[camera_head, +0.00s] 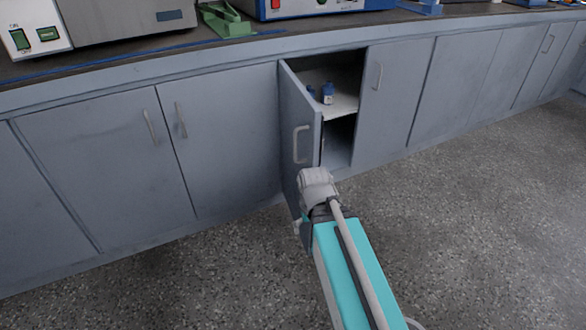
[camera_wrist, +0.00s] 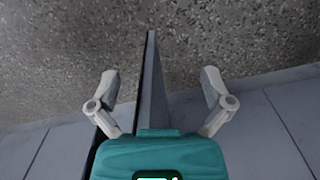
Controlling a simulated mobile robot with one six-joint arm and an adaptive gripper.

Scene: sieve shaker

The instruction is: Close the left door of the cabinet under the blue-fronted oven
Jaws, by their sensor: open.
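The blue-fronted oven (camera_head: 318,8) stands on the bench at the top of the head view. Below it, the cabinet's left door (camera_head: 299,110) stands open, swung out into the room, with a grey handle (camera_head: 301,144). My gripper (camera_wrist: 159,78) is open in the wrist view. The door (camera_wrist: 152,95) shows edge-on between its two spread fingers; whether either finger touches it I cannot tell. In the head view the fingers are mostly hidden by my wrist at the door's lower part. The right door (camera_head: 392,100) is shut.
Inside the cabinet, small blue-capped bottles (camera_head: 327,93) stand on a white shelf (camera_head: 340,107). Other shut cabinet doors (camera_head: 105,165) line both sides. A green stand (camera_head: 226,22) is on the worktop. The speckled floor (camera_head: 470,220) in front is clear.

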